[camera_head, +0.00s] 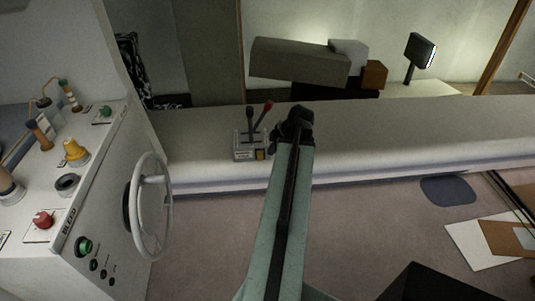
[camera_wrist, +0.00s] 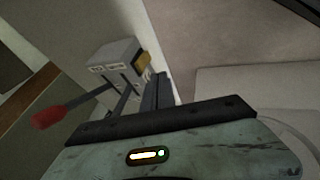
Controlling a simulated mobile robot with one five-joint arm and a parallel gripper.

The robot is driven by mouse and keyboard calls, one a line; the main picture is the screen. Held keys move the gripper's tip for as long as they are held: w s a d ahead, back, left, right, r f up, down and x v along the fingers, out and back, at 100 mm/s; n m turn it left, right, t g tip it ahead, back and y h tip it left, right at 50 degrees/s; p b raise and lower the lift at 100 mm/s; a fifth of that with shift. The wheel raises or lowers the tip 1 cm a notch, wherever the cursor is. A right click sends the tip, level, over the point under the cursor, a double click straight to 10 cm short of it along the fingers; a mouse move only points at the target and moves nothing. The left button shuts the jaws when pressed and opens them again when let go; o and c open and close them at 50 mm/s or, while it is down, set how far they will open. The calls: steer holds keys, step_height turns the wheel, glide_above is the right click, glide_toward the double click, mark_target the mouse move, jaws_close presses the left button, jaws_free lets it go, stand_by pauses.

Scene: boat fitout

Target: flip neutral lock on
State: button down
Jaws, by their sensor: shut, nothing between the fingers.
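A small grey control box (camera_head: 243,152) stands on the white ledge, with a black-knobbed lever (camera_head: 250,118) and a red-knobbed lever (camera_head: 262,114) rising from it. A yellow piece (camera_head: 261,155), perhaps the neutral lock, sits at its right front edge. In the wrist view the yellow piece (camera_wrist: 142,59) is on the box's (camera_wrist: 112,58) edge, and the red knob (camera_wrist: 48,118) is at left. My gripper (camera_head: 299,117) is right of the box in the head view. In the wrist view its narrow fingers (camera_wrist: 157,90) are together and empty, pointing toward the yellow piece; contact cannot be told.
A white console with a steering wheel (camera_head: 151,207) and several knobs stands at left. The ledge (camera_head: 400,132) right of my arm is clear. Boxes (camera_head: 298,62) and a dark screen (camera_head: 420,50) are behind. Papers (camera_head: 470,244) lie at lower right.

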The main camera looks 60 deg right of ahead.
steer(key=b, duration=0.8)
glide_toward(261, 160)
step_height(261, 160, down, 3)
steer(key=a, duration=0.3)
steer(key=w+d+f, duration=0.1)
steer(key=w+d+f+b, duration=0.1)
steer(key=w+d, duration=0.1)
steer(key=shift+d, duration=0.25)
steer(key=shift+s, duration=0.1)
